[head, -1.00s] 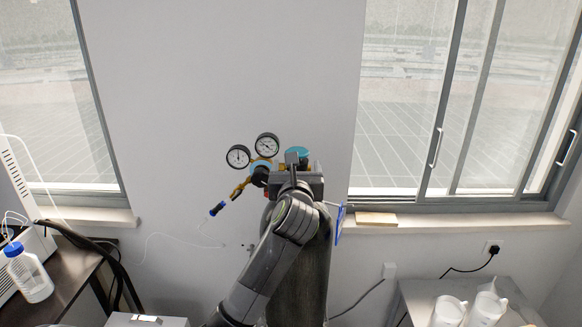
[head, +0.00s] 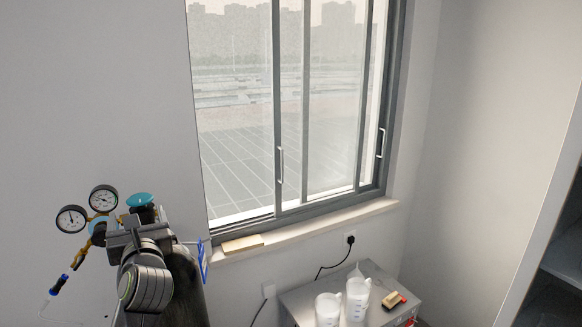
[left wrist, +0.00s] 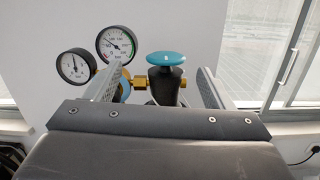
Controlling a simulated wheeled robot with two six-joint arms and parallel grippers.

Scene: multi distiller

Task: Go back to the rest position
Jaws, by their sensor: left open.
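My left gripper (head: 138,222) is in front of the gas cylinder's top at the lower left of the head view. In the left wrist view its two fingers stand apart, with the round teal valve knob (left wrist: 166,59) seen between and beyond them. The knob (head: 140,199) also shows above the gripper in the head view. I cannot tell whether the fingers touch the valve. The dark cylinder (head: 187,285) is partly hidden by my arm. My right gripper is in neither view.
Two pressure gauges (head: 87,208) on a brass regulator sit left of my gripper. A metal cabinet (head: 300,300) with white jugs (head: 328,309) and a small yellow-and-black object (head: 394,300) stands at lower right. A window sill (head: 310,230) runs along the wall above it.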

